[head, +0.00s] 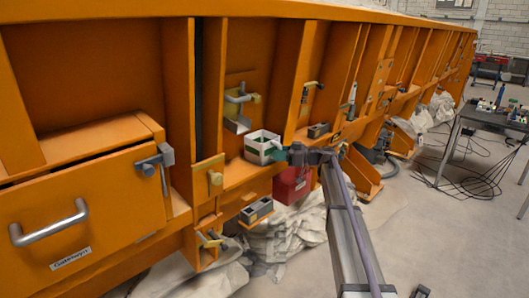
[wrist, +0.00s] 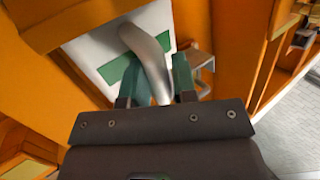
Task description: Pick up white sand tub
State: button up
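The white sand tub (head: 258,153) with green markings stands on an orange ledge of the sandbed frame in the head view. In the wrist view its white face (wrist: 100,45) with a green patch fills the upper middle, and a curved silver handle (wrist: 150,60) rises toward me. My gripper (head: 283,154) is at the tub's right side. In the wrist view my gripper's green fingers (wrist: 156,80) stand on either side of the handle, with a gap visible between them. They look open. The fingertips' exact contact with the handle is hard to tell.
Orange posts and ribs stand close on both sides of the tub. A grey block (head: 256,211) sits on a lower ledge, and a red box (head: 291,185) is below my gripper. An orange drawer (head: 95,215) is at left. Open floor (head: 430,225) lies to the right.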

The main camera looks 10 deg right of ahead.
grip_shut()
